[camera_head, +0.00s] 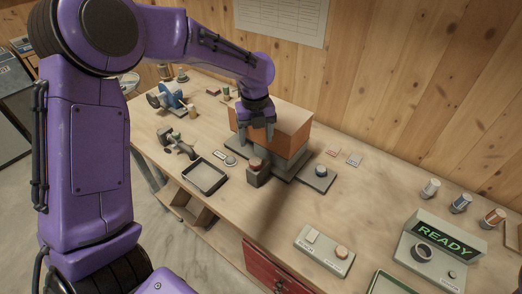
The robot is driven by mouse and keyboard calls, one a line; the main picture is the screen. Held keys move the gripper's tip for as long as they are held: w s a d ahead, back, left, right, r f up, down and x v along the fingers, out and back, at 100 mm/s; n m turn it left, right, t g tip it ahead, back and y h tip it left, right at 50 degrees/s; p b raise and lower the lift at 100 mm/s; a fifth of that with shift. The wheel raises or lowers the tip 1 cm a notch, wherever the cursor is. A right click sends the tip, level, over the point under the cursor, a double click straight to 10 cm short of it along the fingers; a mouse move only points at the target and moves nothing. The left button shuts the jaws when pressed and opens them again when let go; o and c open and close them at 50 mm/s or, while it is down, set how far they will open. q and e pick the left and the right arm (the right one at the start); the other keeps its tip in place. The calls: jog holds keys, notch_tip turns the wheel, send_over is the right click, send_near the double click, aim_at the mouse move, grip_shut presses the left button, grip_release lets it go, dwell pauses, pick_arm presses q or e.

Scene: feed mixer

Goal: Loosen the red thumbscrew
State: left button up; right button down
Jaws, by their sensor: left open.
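The red thumbscrew (256,163) is a small, dull red knob on top of a grey block at the front of the orange feed mixer (290,136). My left gripper (256,145) points down just above the thumbscrew with its fingers apart. The fingertips look slightly above the knob, with no clear contact. The gripper and forearm hide part of the mixer's front and top. My right gripper is not in view.
An empty dark tray (205,178) lies left of the mixer. A grey plate with a dark knob (320,172) lies to its right. A button box (324,250) and a READY display unit (444,243) stand at the front right. The wooden bench (365,205) is clear between them.

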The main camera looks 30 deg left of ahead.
aim_at(255, 161)
pick_arm(q)
jog(key=f, duration=0.1)
jog(key=s+f, duration=0.1)
jog(key=f, duration=0.1)
jog(key=shift+s+d+f+p, duration=0.1)
jog(key=shift+s+f+p, duration=0.05)
jog(key=shift+s+p, duration=0.2)
jog(key=f, duration=0.2)
jog(key=w+f+p, duration=0.1)
jog(key=f, duration=0.1)
jog(key=shift+f, duration=0.35)
jog(key=shift+w+f, duration=0.15)
jog(key=shift+f, duration=0.2)
jog(key=shift+s+r, duration=0.1)
jog(key=shift+s, duration=0.25)
jog(key=shift+c, duration=0.3)
jog(key=c, duration=1)
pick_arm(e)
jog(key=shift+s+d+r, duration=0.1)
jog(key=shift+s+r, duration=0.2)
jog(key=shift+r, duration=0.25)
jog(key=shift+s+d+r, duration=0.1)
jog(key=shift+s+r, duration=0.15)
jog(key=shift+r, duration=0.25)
